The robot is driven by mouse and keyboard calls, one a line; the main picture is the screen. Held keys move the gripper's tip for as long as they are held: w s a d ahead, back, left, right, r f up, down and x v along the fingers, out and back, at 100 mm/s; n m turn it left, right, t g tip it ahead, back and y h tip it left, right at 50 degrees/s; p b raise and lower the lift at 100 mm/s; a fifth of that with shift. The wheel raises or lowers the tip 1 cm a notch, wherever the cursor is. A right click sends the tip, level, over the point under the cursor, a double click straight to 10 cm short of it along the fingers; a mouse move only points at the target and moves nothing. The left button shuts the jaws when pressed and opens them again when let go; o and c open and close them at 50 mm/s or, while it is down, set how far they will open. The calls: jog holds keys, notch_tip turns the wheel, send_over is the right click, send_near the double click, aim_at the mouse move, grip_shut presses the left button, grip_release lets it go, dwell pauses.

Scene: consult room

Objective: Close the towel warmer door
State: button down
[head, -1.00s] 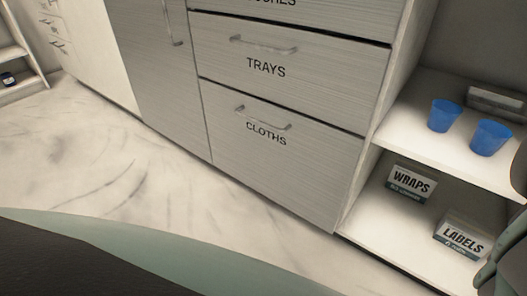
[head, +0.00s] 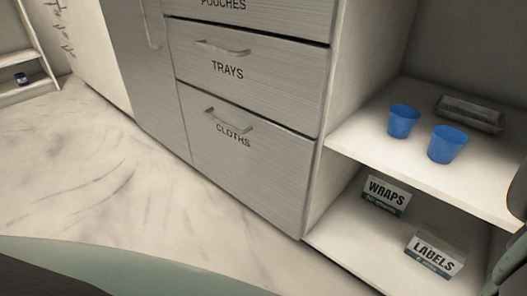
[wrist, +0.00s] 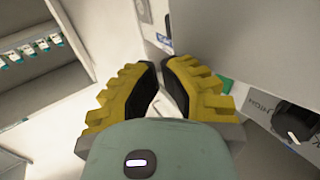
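My gripper (wrist: 158,68) shows in the wrist view with yellow, ribbed fingers and dark pads. Its fingertips are brought together, with a small gap between the pads further back and nothing clearly held. A plain grey panel (wrist: 245,45) is just beyond the right finger; I cannot tell whether it is the towel warmer door. A dark round knob (wrist: 294,120) on a pale surface is at the lower right. The towel warmer cannot be made out for certain in either view. The head view shows no gripper fingers.
A grey cabinet has drawers marked TRAYS (head: 245,75) and CLOTHS (head: 245,160), both shut. Open shelves at right hold two blue cups (head: 403,121) (head: 447,145), a metal tray (head: 470,112), and WRAPS (head: 386,194) and LABELS (head: 434,254) boxes. Marble floor (head: 90,165) is clear at left.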

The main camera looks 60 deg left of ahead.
jog(key=w+b, duration=0.2)
jog(key=w, duration=0.1)
jog(key=shift+w+a+f, duration=0.15)
jog(key=shift+w+f, duration=0.05)
jog(key=shift+f, duration=0.2)
jog(key=shift+w+r, duration=0.2)
jog(key=shift+w, duration=0.4)
jog(key=shift+s, duration=0.15)
jog(key=shift+s, duration=0.1)
jog(key=shift+s+r+p, duration=0.1)
jog(key=shift+s+p, duration=0.1)
jog(key=shift+p, duration=0.1)
jog(key=s+d+p, duration=0.4)
jog(key=s, duration=0.9)
jog(key=shift+s+f, duration=0.15)
jog(key=shift+f, duration=0.05)
